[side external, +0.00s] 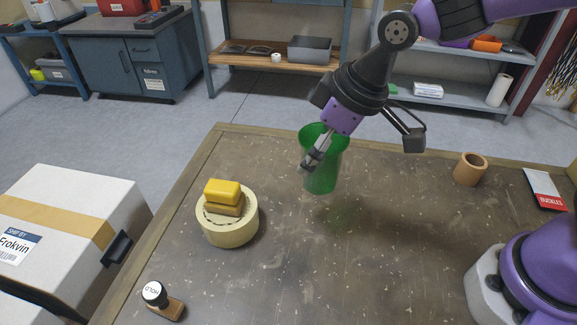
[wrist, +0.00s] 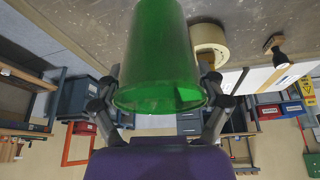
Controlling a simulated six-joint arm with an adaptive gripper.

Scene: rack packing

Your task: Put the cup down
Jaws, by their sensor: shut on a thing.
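A green translucent cup (side external: 323,176) is in my gripper (side external: 312,158) in the side external view. My gripper is shut on the cup, near its wider rim end. The cup is upright with its rim up and looks held above the table (side external: 290,275), with a faint greenish shadow below it. In the wrist view the cup (wrist: 160,55) fills the middle, with a finger of my gripper (wrist: 160,98) on each side. The far finger is partly hidden in the side external view.
A stamp (side external: 163,300) lies at the front left. The middle of the table is clear.

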